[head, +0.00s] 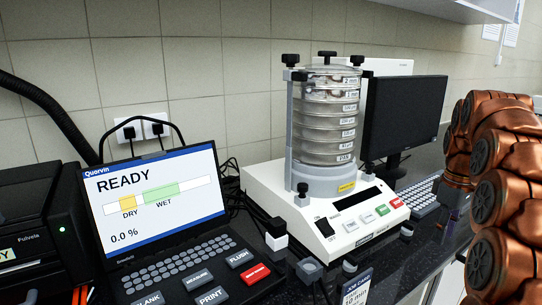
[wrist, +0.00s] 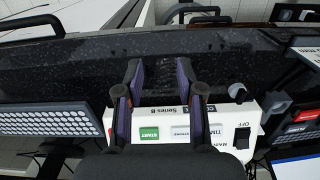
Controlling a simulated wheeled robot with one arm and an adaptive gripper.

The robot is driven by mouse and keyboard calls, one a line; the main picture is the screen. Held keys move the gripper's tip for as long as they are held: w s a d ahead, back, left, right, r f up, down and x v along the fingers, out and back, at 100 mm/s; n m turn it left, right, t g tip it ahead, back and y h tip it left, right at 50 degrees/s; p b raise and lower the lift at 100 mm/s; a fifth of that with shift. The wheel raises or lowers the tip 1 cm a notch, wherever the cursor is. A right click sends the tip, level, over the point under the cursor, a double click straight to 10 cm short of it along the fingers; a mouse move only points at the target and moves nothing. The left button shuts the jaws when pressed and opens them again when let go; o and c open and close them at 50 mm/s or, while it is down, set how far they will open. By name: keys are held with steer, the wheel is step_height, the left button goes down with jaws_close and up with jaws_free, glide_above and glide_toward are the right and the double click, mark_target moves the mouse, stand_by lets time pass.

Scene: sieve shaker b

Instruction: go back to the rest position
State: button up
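My gripper (wrist: 160,72) is open in the wrist view, with two dark, purple-sided fingers apart and nothing between them. It is above the front edge of the sieve shaker, whose white front panel (wrist: 222,118) shows upside down beneath it.
A black instrument (head: 154,200) with a "READY" screen and keys stands left of the shaker. A dark monitor (head: 405,112) and white keyboard (head: 420,195) are at its right; the keyboard also shows in the wrist view (wrist: 50,123). Small blocks and a card (head: 356,289) sit in front.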

steer(key=s+a+r+m+p, duration=0.2)
steer(key=s+a+p, duration=0.3)
steer(key=s+a, duration=0.95)
steer(key=s+a+f+m+g+p, duration=0.1)
steer(key=s+a, duration=0.3)
steer(key=s, duration=0.5)
steer(key=s+a+f+m+p, duration=0.3)
steer(key=s+a+f, duration=0.1)
steer(key=s, duration=0.5)
steer(key=shift+s+a+g+p, duration=0.3)
steer(key=shift+a+g+p, duration=0.1)
steer(key=shift+a, duration=0.25)
